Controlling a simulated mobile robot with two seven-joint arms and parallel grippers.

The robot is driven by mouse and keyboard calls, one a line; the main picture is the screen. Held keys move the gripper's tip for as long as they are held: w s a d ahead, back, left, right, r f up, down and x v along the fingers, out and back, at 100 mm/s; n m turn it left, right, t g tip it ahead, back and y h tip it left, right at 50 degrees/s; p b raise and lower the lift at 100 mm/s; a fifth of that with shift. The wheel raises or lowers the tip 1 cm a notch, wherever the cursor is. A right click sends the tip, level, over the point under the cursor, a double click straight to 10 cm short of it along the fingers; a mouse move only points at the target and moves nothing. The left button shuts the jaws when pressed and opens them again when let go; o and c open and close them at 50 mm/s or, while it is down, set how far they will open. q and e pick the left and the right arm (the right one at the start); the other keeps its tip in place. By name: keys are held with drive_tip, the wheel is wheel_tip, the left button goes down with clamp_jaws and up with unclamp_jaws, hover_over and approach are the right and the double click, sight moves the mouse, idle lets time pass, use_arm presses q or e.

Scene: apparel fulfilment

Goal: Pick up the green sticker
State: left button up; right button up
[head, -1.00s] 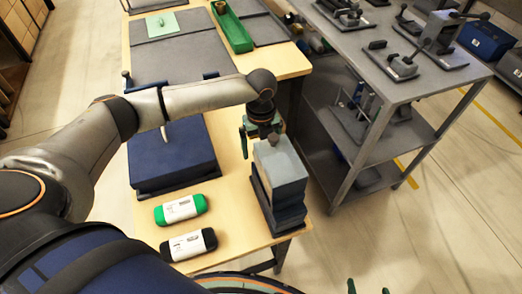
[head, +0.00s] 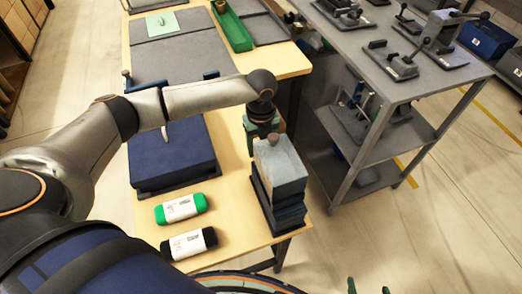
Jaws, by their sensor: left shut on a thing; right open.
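My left gripper (head: 262,128) has green fingers. It is shut at the back top edge of a grey block (head: 284,178) on a dark stand at the table's right edge. What lies between the fingers is too small and hidden to make out. No separate green sticker can be told apart from the green fingers. A small brownish knob (head: 273,139) shows on top of the block, close to the fingers. My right gripper (head: 368,287) is open at the bottom edge, with only its green fingertips in view.
A green roll (head: 181,208) and a black roll (head: 189,243) with white labels lie at the front. A dark blue box (head: 172,158) is behind them. A pale green square (head: 162,24) and a green tray (head: 231,27) are farther back. A grey shelf (head: 385,88) stands right.

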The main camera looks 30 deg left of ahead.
use_arm(q)
drive_tip(key=shift+b, duration=0.3)
drive_tip(key=shift+r, duration=0.45)
wheel_tip(320, 180, up, 3)
drive_tip(key=shift+a+r, duration=0.1)
drive_tip(key=s+a+r, duration=0.8)
drive_tip(key=a+r, duration=0.1)
drive_tip(key=a, duration=0.2)
drive_tip(key=r+p, duration=0.1)
drive_tip(key=s+d+r+p, duration=0.1)
drive_tip(key=r+p, duration=0.2)
drive_tip(key=r, duration=0.1)
drive_tip(key=shift+s+d+r+p, duration=0.2)
drive_tip(key=shift+s+d+p, duration=0.1)
drive_tip(key=shift+s+d, duration=0.1)
